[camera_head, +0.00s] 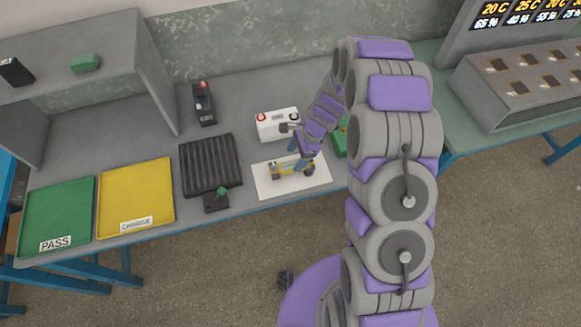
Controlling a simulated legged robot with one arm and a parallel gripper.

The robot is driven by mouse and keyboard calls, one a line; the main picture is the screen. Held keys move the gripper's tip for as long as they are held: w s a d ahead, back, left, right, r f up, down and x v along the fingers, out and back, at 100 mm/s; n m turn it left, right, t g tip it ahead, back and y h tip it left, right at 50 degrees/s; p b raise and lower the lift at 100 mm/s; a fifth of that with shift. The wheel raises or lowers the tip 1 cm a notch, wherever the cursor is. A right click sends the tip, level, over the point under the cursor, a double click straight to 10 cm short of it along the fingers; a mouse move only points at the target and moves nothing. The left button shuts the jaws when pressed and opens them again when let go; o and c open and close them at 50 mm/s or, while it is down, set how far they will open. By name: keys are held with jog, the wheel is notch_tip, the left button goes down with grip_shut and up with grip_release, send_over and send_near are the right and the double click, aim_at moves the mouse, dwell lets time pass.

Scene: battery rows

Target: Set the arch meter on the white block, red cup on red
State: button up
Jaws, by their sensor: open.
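The arch meter looks like the small yellow piece (287,171) with dark ends, on a white sheet (315,183) in front of the block. Its red cup cannot be made out. My gripper (298,158) is open, its fingers low over or around the yellow piece; contact cannot be told.
A black ribbed mat (210,165) and a small dark box with a green top (216,201) lie left. Yellow CHARGE (135,195) and green PASS (58,215) trays are farther left. A black-red device (204,104) stands behind. A green object (340,140) is partly hidden by my arm.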

aim_at(292, 164)
jog(key=shift+s+f, duration=0.15)
jog(key=shift+f, duration=0.3)
jog(key=b+x, duration=0.1)
jog(key=x, duration=0.2)
jog(key=shift+s+d+f, duration=0.1)
jog(key=shift+s+f, duration=0.1)
jog(key=shift+f, duration=0.1)
jog(key=shift+a+f, duration=0.2)
jog(key=shift+a, duration=0.25)
jog(key=shift+d, duration=0.2)
jog(key=c, duration=0.7)
jog(key=shift+a, duration=0.1)
jog(key=c, duration=0.6)
